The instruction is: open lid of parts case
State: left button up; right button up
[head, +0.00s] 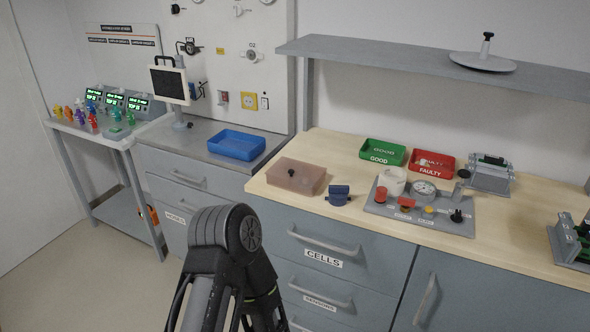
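A low pinkish-brown translucent box (297,176), which looks like the parts case, sits on the left end of the wooden worktop. What is inside cannot be made out. One of my dark arms rises at the bottom centre, in front of the drawers and below the case. Neither gripper's fingers show in the head view, and nothing touches the case.
A small blue part (339,194) stands just right of the case. A grey fixture board (420,206) with gauges, a green tray (382,152) and a red tray (431,164) lie further right. A blue tray (236,145) stands left on the grey counter. A shelf (430,62) overhangs the back.

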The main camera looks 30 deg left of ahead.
aim_at(283, 160)
jog(key=j, duration=0.65)
jog(key=i+j, duration=0.1)
jog(key=j, duration=0.55)
